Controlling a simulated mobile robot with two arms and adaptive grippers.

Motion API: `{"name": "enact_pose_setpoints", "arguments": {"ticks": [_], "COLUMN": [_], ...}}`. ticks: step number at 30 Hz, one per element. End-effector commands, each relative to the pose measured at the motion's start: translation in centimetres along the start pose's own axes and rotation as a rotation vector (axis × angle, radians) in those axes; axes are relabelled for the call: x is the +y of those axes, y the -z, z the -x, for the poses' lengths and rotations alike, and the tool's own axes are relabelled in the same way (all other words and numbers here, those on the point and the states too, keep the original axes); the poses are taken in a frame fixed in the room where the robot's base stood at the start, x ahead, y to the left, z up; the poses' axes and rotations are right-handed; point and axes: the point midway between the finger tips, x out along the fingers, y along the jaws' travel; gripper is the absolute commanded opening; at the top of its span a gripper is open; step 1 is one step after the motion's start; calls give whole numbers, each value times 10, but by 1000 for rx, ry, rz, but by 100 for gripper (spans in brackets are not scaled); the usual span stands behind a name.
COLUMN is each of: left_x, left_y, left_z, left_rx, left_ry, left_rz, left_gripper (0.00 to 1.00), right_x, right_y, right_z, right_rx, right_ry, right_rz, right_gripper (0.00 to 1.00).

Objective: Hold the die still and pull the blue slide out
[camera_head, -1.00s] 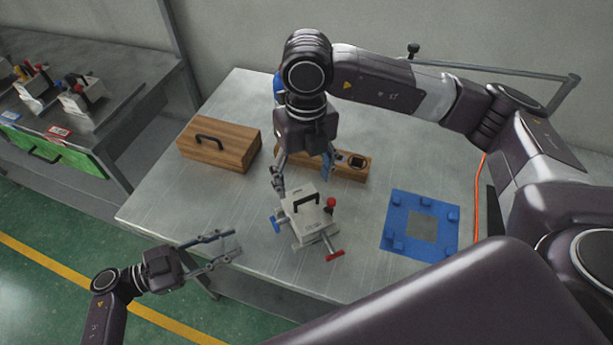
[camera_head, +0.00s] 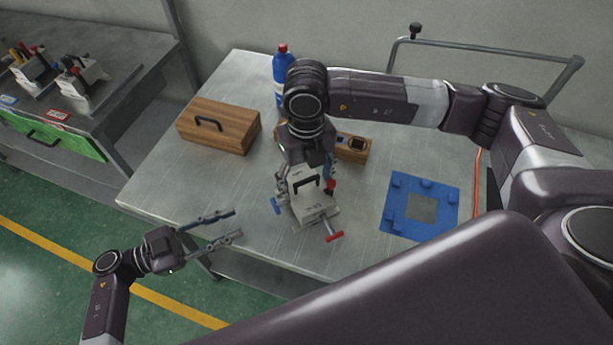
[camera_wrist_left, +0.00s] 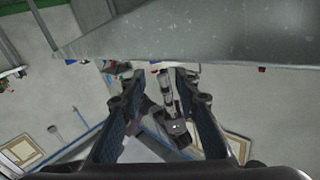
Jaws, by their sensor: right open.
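The die (camera_head: 312,207) is a grey metal block with a black handle on top, standing on the table. The blue slide (camera_head: 275,205) shows as a blue handle at its left side. A red handle (camera_head: 335,237) sticks out at its front right. My right gripper (camera_head: 306,188) is open and lowered over the die, one finger at each side; whether the fingers touch it I cannot tell. My left gripper (camera_head: 237,223) is open and empty at the table's front left edge, apart from the blue slide. Its spread fingers also show in the left wrist view (camera_wrist_left: 158,80).
A blue fixture plate (camera_head: 393,222) lies right of the die. A wooden box (camera_head: 225,132) stands at the back left. A wooden block (camera_head: 355,150) and a blue bottle (camera_head: 283,68) are behind my right gripper. The table's front left (camera_head: 170,190) is clear.

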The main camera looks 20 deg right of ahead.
Motion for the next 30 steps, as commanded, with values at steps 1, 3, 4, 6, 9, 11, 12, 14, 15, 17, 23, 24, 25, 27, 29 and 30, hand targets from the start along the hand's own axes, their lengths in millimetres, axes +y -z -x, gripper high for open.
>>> {"name": "enact_pose_setpoints", "arguments": {"ticks": [1,3,4,6,9,11,12,14,15,17,23,24,25,27,29,30], "left_x": [0,0,0,0,0,0,0,0,0,0,0,-2,-4,-10,-20,-29], "left_y": [0,0,0,0,0,0,0,0,0,0,0,-1,-1,-3,-5,-6], "left_z": [0,0,0,0,0,0,0,0,0,0,0,1,2,7,14,20], "left_rx": [0,0,0,0,0,0,0,0,0,0,-2,-8,-16,-47,-89,-125], "left_ry": [0,0,0,0,0,0,0,0,0,0,2,7,13,39,74,103], "left_rz": [0,0,0,0,0,0,0,0,0,0,-2,-8,-16,-51,-98,-141], "left_gripper": [29,29,29,29,29,29,29,29,29,29,28,28,28,28,28,28], "right_x": [0,0,0,0,0,0,0,0,0,0,0,0,0,0,0,0], "right_y": [0,0,0,0,0,0,0,0,0,0,0,0,0,0,0,0], "right_z": [0,0,0,0,0,0,0,0,0,0,0,0,0,0,0,0], "right_rx": [0,1,1,1,1,1,1,1,1,1,1,1,1,1,1,1], "right_ry": [0,0,0,0,0,0,0,0,0,0,0,0,0,0,0,0], "right_rz": [0,0,0,0,0,0,0,0,0,0,0,0,0,0,0,0], "right_gripper": [65,57,54,46,36,29,24,18,13,7,0,0,0,0,0,0]}}
